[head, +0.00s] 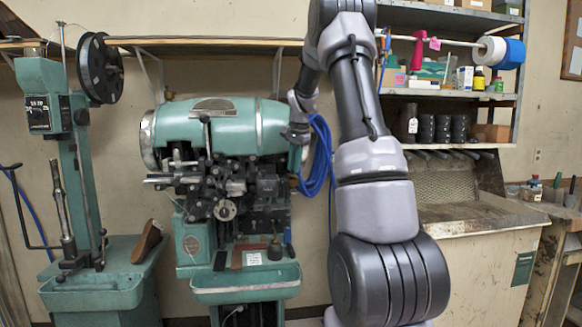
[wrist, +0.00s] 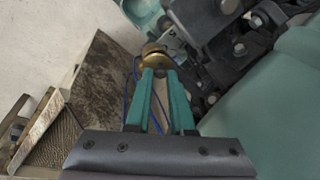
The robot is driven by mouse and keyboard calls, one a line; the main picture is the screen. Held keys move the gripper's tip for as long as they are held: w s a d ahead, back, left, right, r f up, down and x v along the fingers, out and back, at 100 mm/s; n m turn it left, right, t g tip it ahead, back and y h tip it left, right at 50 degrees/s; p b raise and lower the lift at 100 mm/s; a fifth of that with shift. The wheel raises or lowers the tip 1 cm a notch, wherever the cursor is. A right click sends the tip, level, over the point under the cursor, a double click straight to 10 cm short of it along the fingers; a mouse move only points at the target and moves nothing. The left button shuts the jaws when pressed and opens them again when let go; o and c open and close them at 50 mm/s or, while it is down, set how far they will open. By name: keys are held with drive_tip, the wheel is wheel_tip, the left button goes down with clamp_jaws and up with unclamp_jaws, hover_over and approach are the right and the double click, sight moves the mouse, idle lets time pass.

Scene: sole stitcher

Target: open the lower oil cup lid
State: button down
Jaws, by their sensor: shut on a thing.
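The stitcher (head: 215,125) is a green machine with a dark metal mechanism at its front. In the wrist view a small round brass oil cup (wrist: 154,50) sits right at the fingertips, beside the dark machine parts. My gripper (wrist: 160,72) has two green fingers that converge on the near side of the brass piece, shut on its lid. The fingers hide part of it, and I cannot tell how far the lid is lifted. In the head view my gripper (head: 295,158) is at the machine's right side. The oil cup is not distinguishable there.
Dark brackets and bolts (wrist: 238,48) crowd the right of the fingers, with a large green housing (wrist: 275,95) nearer. A blue hose (head: 320,155) hangs beside the gripper. A workbench (head: 480,215) stands to the right, and a green machine column (head: 75,170) to the left.

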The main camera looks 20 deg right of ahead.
drive_tip(key=d+y, duration=0.1)
drive_tip(key=y, duration=0.1)
drive_tip(key=shift+s+d+r+t+y, duration=0.15)
drive_tip(key=shift+s+d+t+y, duration=0.1)
drive_tip(key=shift+d+t+y, duration=0.15)
drive_tip(key=shift+s+d+f+m+t+y, duration=0.3)
drive_tip(key=shift+d+t+y, duration=0.4)
drive_tip(key=shift+y, duration=0.85)
drive_tip(key=shift+s+d+f+m+t+y, duration=0.1)
drive_tip(key=shift+d+f+m+t+y, duration=0.4)
drive_tip(key=shift+y, duration=1.1)
drive_tip(key=shift+s+d+f+m+t+y, duration=0.2)
drive_tip(key=shift+d+t+y, duration=0.6)
drive_tip(key=shift+y, duration=0.75)
